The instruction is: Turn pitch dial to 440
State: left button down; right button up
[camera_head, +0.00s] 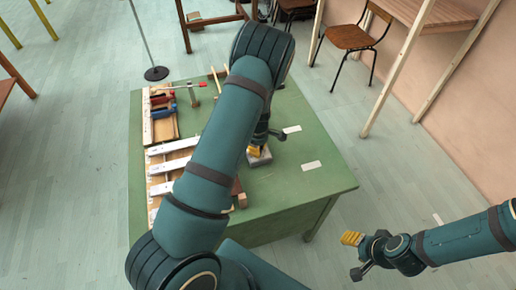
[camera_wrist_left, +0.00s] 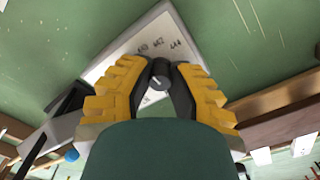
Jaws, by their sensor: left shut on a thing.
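The pitch dial (camera_wrist_left: 160,73) is a small dark knob with a white pointer mark, on a pale box (camera_wrist_left: 141,43) with small printed numbers. The numbers are partly legible, apparently in the 440s; some of the face is hidden by my fingers. My left gripper (camera_wrist_left: 160,78) is shut on the dial, one yellow finger on each side. In the head view the left gripper (camera_head: 254,150) reaches down onto the pale box (camera_head: 262,158) on the green table. My right gripper (camera_head: 351,239) hangs off the table at lower right; its finger gap is unclear.
The green table (camera_head: 285,205) carries white bars on a wooden frame (camera_head: 166,165), a wooden tray with red and blue tools (camera_head: 163,113), and white labels (camera_head: 311,166). My left arm hides the table's middle. A chair (camera_head: 348,37) stands behind, right.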

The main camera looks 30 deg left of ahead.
pick_arm(q)
jog(key=c, duration=0.8)
grip_release()
notch_tip(320, 180, up, 12)
